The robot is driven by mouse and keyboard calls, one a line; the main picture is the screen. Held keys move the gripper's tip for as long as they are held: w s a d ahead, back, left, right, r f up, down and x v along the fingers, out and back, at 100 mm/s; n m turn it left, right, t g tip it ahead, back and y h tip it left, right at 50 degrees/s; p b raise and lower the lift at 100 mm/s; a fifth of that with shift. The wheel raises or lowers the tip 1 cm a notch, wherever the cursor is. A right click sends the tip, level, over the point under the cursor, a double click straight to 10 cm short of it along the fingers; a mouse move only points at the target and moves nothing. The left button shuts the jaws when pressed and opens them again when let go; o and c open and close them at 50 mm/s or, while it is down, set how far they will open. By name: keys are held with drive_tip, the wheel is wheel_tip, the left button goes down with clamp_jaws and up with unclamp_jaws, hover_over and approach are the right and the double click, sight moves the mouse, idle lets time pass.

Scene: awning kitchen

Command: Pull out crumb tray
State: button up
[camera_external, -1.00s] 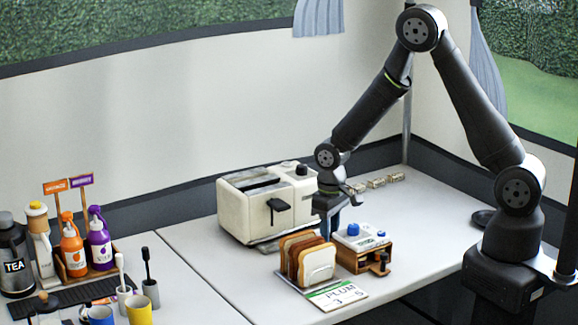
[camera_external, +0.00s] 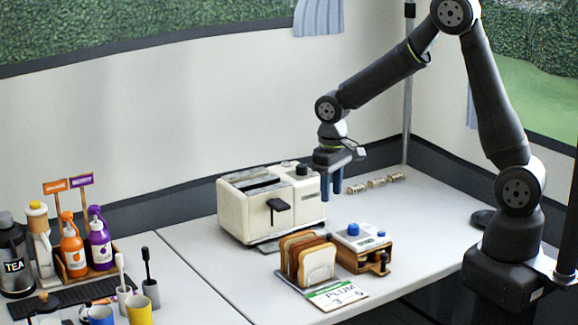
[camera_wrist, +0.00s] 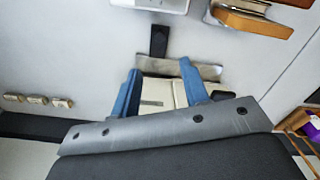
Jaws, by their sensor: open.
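The cream toaster (camera_external: 245,212) stands at the back of the counter. A thin metal crumb tray (camera_external: 268,246) shows low at its front edge, mostly under the body. A black lever (camera_external: 278,205) sticks out of the front face. My gripper (camera_external: 330,197) is raised beside the toaster's right end, with its blue fingers pointing down. In the wrist view my gripper (camera_wrist: 158,68) is open, with nothing held. Part of the cream toaster (camera_wrist: 158,93) shows between and behind the fingers. A metallic strip (camera_wrist: 207,71), apparently the tray, shows beyond it.
A sign card (camera_external: 337,295) lies in front. Small rolls (camera_external: 376,183) line the back right. Bottles and cups (camera_external: 100,265) fill the left counter.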

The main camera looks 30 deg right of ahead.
wheel_tip(320, 180, up, 6)
hover_over(330, 235)
drive_tip(key=shift+f, duration=0.15)
idle(0.4)
wheel_tip(330, 235, down, 18)
drive_tip(key=shift+r, duration=0.25)
drive_tip(key=shift+w, duration=0.1)
idle(0.3)
drive_tip(key=shift+r, duration=0.1)
